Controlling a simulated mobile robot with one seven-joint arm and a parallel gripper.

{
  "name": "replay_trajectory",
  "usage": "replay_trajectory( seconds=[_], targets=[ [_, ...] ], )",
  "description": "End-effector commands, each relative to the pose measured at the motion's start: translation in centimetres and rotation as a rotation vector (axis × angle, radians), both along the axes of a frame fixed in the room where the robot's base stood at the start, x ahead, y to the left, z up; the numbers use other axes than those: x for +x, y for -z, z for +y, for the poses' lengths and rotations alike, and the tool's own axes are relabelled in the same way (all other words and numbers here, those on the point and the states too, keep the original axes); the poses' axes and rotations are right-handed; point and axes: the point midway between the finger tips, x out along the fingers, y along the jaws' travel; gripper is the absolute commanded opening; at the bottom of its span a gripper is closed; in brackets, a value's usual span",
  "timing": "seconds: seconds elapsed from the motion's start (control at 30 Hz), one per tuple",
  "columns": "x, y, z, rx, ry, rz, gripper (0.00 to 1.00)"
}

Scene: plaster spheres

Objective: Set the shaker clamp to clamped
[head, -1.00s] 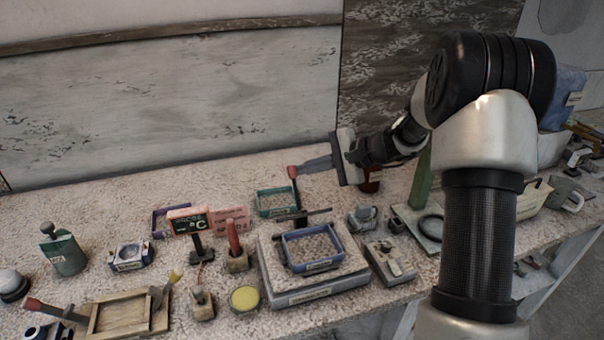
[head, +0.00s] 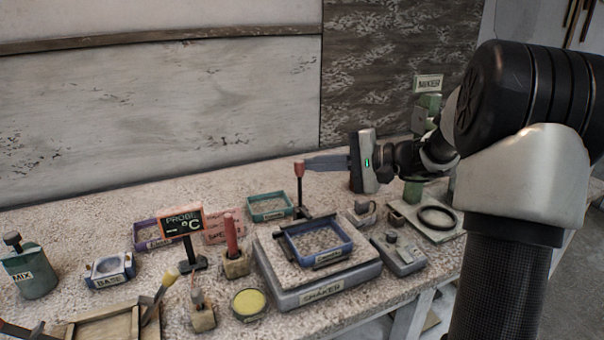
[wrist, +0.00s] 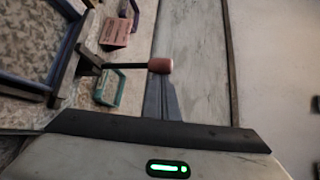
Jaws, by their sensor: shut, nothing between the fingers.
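The shaker (head: 322,291) is a grey box with a label on its front and a pale top plate. A blue-rimmed tray (head: 316,243) sits on that plate. The clamp lever (head: 299,187) rises from a dark bar at the shaker's back edge, and stands nearly upright with a red knob on top. My gripper (head: 308,163) is shut and empty, its fingertips pointing left beside the red knob. In the wrist view the red knob (wrist: 160,66) is right at the fingertips (wrist: 158,80); I cannot tell whether they touch.
A small grey box (head: 400,253) is right of the shaker, with a green-based ring stand (head: 436,217) behind it. A teal tray (head: 269,206), probe display (head: 181,220) and red-handled holder (head: 235,261) stand left. A yellow dish (head: 249,303) is in front.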

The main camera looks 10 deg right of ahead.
Motion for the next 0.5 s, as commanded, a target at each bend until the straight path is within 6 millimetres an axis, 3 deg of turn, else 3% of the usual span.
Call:
replay_trajectory(
  seconds=[0.5],
  targets=[
    [-2.5, 0.3, -0.3, 0.001, -0.008, 0.005, 0.0]
  ],
)
